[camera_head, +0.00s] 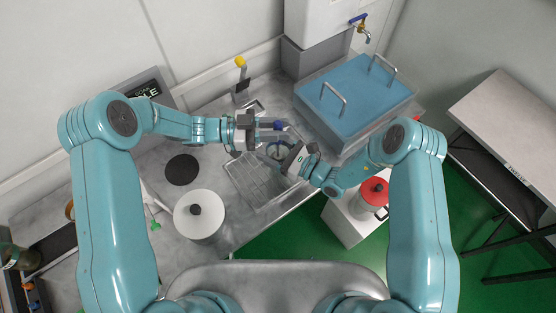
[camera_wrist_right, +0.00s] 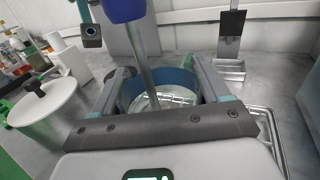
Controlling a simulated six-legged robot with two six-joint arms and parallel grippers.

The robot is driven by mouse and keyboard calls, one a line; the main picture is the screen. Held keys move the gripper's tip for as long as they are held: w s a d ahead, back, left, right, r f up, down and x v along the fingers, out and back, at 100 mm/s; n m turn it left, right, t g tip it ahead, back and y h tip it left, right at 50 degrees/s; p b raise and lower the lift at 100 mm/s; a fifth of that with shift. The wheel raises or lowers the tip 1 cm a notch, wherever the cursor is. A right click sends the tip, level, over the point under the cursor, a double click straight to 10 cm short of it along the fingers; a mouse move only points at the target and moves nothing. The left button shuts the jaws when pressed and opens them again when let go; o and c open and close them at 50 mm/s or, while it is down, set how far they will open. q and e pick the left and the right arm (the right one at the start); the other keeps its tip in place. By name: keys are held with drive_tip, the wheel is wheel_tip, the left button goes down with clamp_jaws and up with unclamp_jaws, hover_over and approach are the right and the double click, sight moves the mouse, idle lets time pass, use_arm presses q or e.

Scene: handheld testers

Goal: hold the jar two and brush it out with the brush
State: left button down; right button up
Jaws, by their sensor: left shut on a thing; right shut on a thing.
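The jar (camera_wrist_right: 188,82) shows in the right wrist view as a clear round vessel with a blue rim, its open mouth facing the camera. My right gripper (camera_head: 279,151) is shut on the jar (camera_head: 277,154), with one finger on each side of it. My left gripper (camera_head: 266,131) is shut on the brush, whose blue handle (camera_head: 279,126) stands out beside the fingers. In the right wrist view the blue handle (camera_wrist_right: 124,8) is at the top, and the grey shaft runs down into the jar's mouth. The brush's bristles cannot be made out.
A wire rack (camera_head: 250,178) lies below the grippers. A white lidded pot (camera_head: 200,214) and a dark round pad (camera_head: 182,169) are to the left. A red-lidded jar (camera_head: 373,192) stands right.

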use_arm(q)
drive_tip(key=shift+w, duration=0.3)
idle(0.5)
drive_tip(key=shift+r, duration=0.6)
wheel_tip(320, 180, up, 14)
idle(0.7)
idle(0.4)
use_arm(e)
drive_tip(key=o, duration=1.2)
drive_tip(key=shift+c, duration=0.2)
use_arm(q)
drive_tip(key=shift+f, duration=0.1)
use_arm(e)
drive_tip(key=v, duration=1.2)
drive_tip(key=shift+s, duration=0.1)
